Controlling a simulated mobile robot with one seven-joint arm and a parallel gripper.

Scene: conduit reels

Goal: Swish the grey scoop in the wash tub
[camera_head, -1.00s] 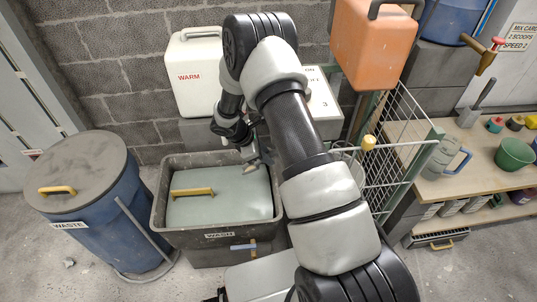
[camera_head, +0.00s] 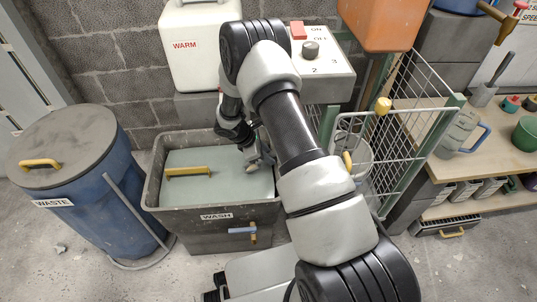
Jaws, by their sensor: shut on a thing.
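The wash tub (camera_head: 218,240) is a dark grey bin labelled WASH at centre left. A flat grey-green surface (camera_head: 225,188) with a yellow handle (camera_head: 188,171) fills its opening and looks like a lid, though I cannot be sure. My gripper (camera_head: 252,153) is over the back right part of the tub, partly hidden by my arm. It is shut on a small grey thing (camera_head: 259,165), probably the grey scoop, tilted and close above or touching the grey-green surface. Its lower end is too small to make out.
A blue waste bin (camera_head: 88,215) stands left of the tub. Behind it are a white WARM tank (camera_head: 190,60) and a switch panel (camera_head: 322,68). A white wire rack (camera_head: 412,120) and a bench (camera_head: 455,165) stand to the right.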

